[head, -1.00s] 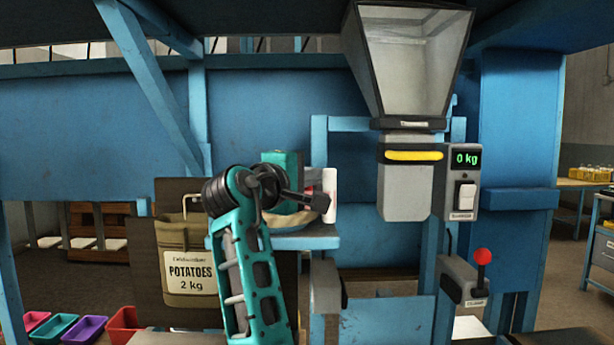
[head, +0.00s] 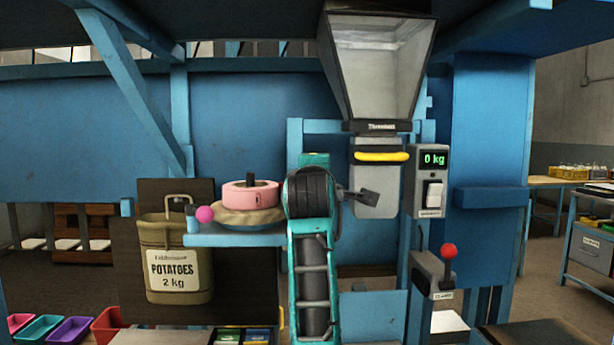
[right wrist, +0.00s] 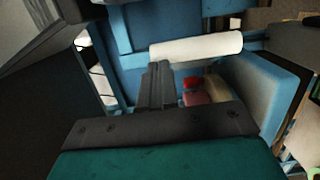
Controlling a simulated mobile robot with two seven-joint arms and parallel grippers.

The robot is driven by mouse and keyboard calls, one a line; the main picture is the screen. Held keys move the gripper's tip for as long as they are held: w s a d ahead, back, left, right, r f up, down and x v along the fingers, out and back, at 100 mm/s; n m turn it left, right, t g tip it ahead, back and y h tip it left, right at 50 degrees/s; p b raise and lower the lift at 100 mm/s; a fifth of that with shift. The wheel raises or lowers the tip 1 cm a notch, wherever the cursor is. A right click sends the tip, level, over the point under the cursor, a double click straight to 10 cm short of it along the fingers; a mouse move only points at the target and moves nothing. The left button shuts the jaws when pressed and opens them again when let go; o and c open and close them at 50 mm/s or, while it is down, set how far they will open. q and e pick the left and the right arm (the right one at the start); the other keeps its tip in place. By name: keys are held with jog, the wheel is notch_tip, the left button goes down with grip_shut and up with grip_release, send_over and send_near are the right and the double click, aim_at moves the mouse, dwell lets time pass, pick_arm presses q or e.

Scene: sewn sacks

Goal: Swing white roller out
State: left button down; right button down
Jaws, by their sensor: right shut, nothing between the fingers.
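The white roller (right wrist: 197,47) shows in the right wrist view as a pale cylinder lying across the upper middle, beside blue frame parts. In the head view it is not visible; my teal arm covers the spot beside the shelf. My right gripper (head: 369,196) is in front of the grey spout in the head view, its fingers pointing right. In the right wrist view my right gripper (right wrist: 159,66) is shut and empty, its tips close to the roller's left end. I cannot tell whether they touch. My left gripper is not in view.
A blue shelf (head: 230,240) bears a pink roll (head: 250,194) on cloth. A potato sack (head: 178,262) hangs at left. A hopper (head: 378,70) with a yellow-handled spout stands above. A scale box (head: 430,183) and red-knobbed lever (head: 449,252) are at right.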

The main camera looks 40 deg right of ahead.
jog(key=shift+s+d, duration=0.25)
jog(key=shift+d, duration=0.35)
dwell(0.4)
